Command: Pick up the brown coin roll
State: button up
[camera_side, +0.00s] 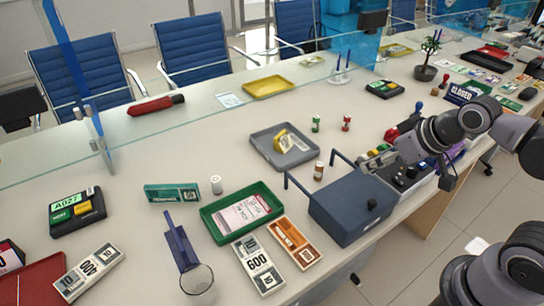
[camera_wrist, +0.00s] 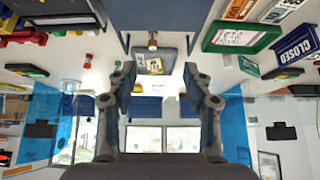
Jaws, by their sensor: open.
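The brown coin roll (camera_side: 319,171) stands upright on the counter in the side view, between the grey tray and the blue-grey box. It also shows small in the wrist view (camera_wrist: 152,42), near the top middle. My gripper (camera_wrist: 158,76) is open and empty, its two fingers spread wide in the wrist view. In the side view my arm comes in from the right, and the gripper is to the right of the roll and apart from it. The fingertips are hard to make out there.
The blue-grey box (camera_side: 350,207) with raised handles stands close beside the roll. The grey tray (camera_side: 262,152) lies behind it, holding a yellow item. Green (camera_side: 315,124), red (camera_side: 346,123) and white (camera_side: 216,185) rolls stand apart. A green tray (camera_side: 212,229) lies front left.

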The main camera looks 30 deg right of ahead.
jog(key=w, duration=0.1)
jog(key=m+g+h, duration=0.4)
jog(key=m+g, duration=0.1)
jog(key=m, duration=0.7)
send_near(319, 166)
jog(key=x, duration=0.7)
jog(key=shift+s+d+f, duration=0.15)
jog(key=shift+s+f, duration=0.1)
jog(key=shift+f, duration=0.1)
jog(key=shift+w+x, duration=0.15)
jog(key=shift+x, duration=1.1)
jog(key=shift+w+x, duration=0.2)
jog(key=shift+x, duration=1.05)
grip_shut()
